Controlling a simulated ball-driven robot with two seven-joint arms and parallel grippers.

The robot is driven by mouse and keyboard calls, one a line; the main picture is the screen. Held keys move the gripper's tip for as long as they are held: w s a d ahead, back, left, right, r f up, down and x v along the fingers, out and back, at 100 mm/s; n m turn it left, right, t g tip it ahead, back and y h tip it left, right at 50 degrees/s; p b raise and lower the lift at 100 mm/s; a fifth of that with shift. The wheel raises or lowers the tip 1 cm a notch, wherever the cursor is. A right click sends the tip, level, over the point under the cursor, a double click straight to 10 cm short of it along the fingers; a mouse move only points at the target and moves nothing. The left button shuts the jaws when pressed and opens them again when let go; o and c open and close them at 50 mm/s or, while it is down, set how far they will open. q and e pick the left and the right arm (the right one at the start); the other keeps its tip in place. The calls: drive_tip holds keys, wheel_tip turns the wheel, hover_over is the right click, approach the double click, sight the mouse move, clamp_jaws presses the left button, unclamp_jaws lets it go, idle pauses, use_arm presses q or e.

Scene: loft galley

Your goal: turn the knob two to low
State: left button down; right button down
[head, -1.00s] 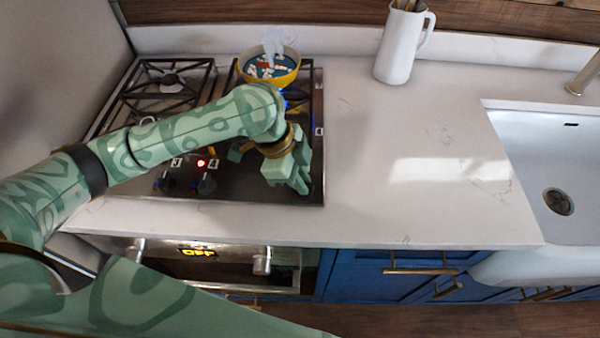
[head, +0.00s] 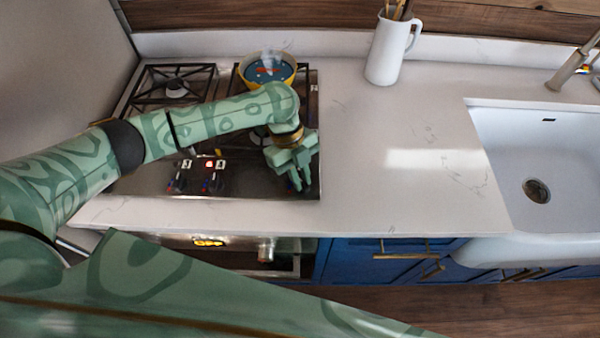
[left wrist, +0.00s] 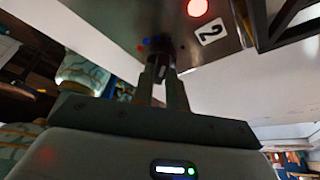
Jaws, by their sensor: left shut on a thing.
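Knob two (left wrist: 158,66) is a dark knob beside the label "2" in the left wrist view. It stands between the fingers of my left gripper (left wrist: 162,82), which is shut on it. In the head view my left gripper (head: 297,177) points down at the right front of the cooktop (head: 235,187) and hides the knob. A red light (left wrist: 197,8) glows near the label. The knob's exact setting cannot be told. My right gripper is out of view.
A yellow pot (head: 285,80) with blue inside steams on the back right burner. Two more knobs (head: 213,180) stand left of my gripper, with a lit red light above. A white jug (head: 385,55) stands behind. The counter (head: 390,190) to the right is clear.

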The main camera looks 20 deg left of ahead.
use_arm(q)
drive_tip(key=shift+m, duration=0.3)
drive_tip(key=c, duration=1.4)
unclamp_jaws()
drive_tip(key=p+v, duration=0.2)
drive_tip(key=v, duration=1.4)
drive_tip(key=shift+d+r+p, duration=0.15)
drive_tip(key=shift+d+p, duration=0.05)
drive_tip(key=shift+p, duration=0.2)
